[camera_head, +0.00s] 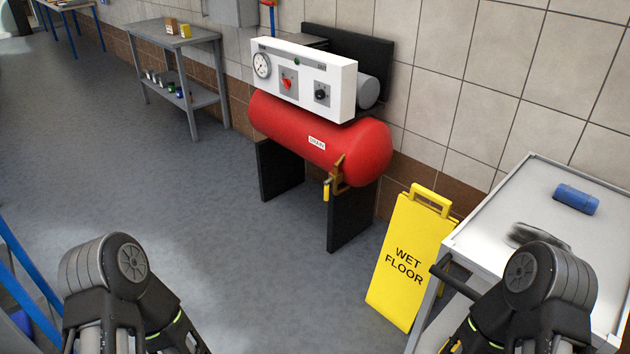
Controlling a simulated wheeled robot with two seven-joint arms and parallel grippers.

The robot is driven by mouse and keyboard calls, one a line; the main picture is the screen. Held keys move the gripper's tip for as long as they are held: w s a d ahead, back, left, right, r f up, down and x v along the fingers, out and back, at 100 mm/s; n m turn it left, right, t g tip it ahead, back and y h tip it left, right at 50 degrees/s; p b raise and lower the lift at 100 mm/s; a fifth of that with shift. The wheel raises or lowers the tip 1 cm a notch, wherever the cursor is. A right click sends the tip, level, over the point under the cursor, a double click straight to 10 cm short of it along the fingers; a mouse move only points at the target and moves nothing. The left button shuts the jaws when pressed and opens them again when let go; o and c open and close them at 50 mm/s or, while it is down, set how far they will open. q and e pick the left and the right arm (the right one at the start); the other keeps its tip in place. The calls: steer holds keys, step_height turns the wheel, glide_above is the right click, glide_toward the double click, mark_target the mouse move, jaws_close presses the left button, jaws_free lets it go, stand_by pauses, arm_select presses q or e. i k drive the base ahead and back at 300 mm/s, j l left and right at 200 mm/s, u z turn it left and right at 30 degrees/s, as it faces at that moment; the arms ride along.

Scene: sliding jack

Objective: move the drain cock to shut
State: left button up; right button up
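The drain cock (337,175) is a brass-coloured valve under the right end of the red tank (300,135). Its yellow lever (326,190) hangs down at the valve's left side. A small white label (317,143), apparently reading DRAIN, is on the tank just above and left of it. Only the dark links of my two arms show, at the bottom left and bottom right. Neither gripper can be made out, and nothing of mine touches the cock.
A yellow wet floor sign (410,255) stands in front and right of the tank. A grey cart (490,215) with a blue roll (576,198) is at the right. The tank's black supports (348,220) flank its underside. Grey floor (240,250) in front is clear.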

mark_target(326, 182)
steer(key=i+j+u, duration=0.1)
steer(key=i+j, duration=0.65)
steer(key=i, duration=0.3)
steer(key=i+j+u, duration=0.15)
steer(key=i+j, duration=0.25)
steer(key=i+j+u, duration=0.1)
steer(key=i+j, duration=0.2)
steer(key=i, duration=0.35)
